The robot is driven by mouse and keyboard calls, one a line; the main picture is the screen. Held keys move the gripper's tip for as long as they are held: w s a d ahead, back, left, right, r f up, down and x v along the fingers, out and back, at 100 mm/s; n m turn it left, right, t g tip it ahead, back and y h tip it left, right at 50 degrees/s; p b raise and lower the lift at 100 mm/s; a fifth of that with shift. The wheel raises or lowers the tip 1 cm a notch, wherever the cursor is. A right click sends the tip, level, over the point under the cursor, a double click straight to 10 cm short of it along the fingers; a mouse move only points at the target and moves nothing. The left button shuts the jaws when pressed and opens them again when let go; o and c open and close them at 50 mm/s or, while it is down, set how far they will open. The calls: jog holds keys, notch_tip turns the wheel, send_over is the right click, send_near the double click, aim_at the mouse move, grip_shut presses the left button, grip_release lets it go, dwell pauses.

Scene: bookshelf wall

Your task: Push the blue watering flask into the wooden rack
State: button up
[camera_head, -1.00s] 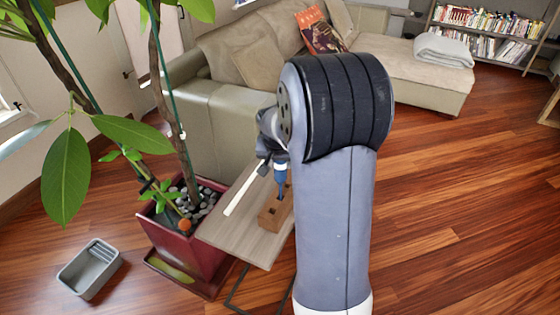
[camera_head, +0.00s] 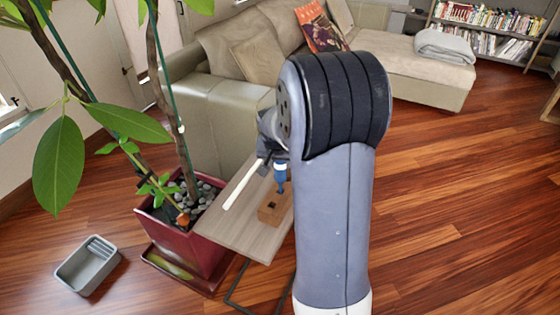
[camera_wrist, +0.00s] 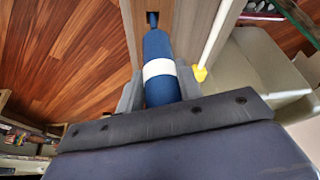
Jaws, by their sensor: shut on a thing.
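The blue flask (camera_head: 281,176) has a white band and a narrow tip, and points down toward the wooden rack (camera_head: 267,215). The rack is a small brown block with a dark square hole in its top, on the grey-brown board. My gripper (camera_wrist: 158,88) is shut on the flask; its grey fingers lie on both sides of the body below the white band in the wrist view. The flask's tip shows near the dark opening at the top of that view. Whether it is inside the hole is hard to tell. My arm hides part of the board.
A white stick (camera_head: 243,185) lies along the board (camera_head: 232,226). A potted plant in a red planter (camera_head: 190,240) stands at the left, with leaves reaching across. A grey tray (camera_head: 88,265) is on the floor. A sofa (camera_head: 215,115) is behind; the floor at right is clear.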

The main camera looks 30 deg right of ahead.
jog(key=o, duration=1.1)
jog(key=shift+o, duration=0.3)
jog(key=o, duration=0.3)
jog(key=p+v, duration=0.1)
jog(key=v, duration=0.2)
jog(key=p+v, duration=0.4)
jog(key=v, duration=0.1)
jog(key=shift+w+d+r, duration=0.15)
jog(key=shift+w+r, duration=0.05)
jog(key=shift+r, duration=0.3)
jog(key=v, duration=1.1)
jog(key=shift+p, duration=0.35)
